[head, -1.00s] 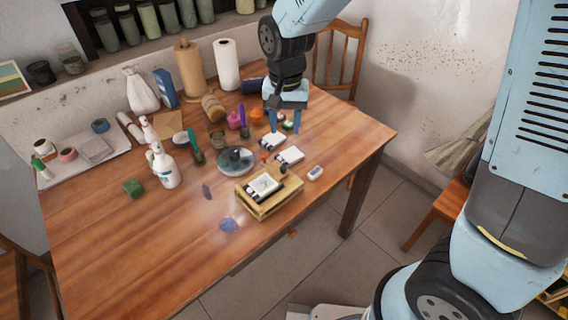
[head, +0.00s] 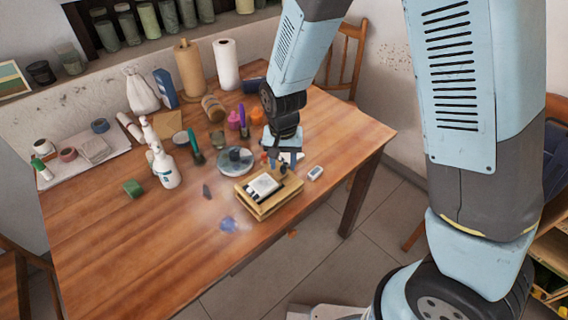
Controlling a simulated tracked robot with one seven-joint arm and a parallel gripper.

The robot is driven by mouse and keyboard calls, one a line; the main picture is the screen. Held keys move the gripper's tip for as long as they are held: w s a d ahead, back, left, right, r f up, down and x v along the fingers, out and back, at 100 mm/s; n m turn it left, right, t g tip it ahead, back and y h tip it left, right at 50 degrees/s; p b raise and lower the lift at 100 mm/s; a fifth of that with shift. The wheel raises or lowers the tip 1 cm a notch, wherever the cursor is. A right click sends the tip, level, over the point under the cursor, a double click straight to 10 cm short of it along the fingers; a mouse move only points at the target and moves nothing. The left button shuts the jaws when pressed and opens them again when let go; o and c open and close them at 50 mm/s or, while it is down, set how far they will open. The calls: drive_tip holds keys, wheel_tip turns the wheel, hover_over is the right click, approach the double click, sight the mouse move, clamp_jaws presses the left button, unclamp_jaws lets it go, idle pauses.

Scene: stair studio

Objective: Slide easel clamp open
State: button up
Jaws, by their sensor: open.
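A small wooden easel box (head: 256,207) lies low on the table near its front right edge. A white panel with dark parts (head: 263,187) rests on it. A small dark knob-like part (head: 284,169) shows at its upper right edge; I cannot tell for sure whether it is the clamp. My gripper (head: 273,161) points down just behind the easel's far edge, close to the dark part. Its fingers are open and small in view; whether they touch anything is not clear. It partly hides a white item behind it.
A round dish (head: 236,168) stands close left of the easel, and a small white device (head: 315,173) lies to its right. The front left of the table (head: 110,260) is mostly clear.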

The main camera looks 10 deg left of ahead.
drive_tip(key=shift+f, duration=0.6)
drive_tip(key=shift+c, duration=0.2)
clamp_jaws()
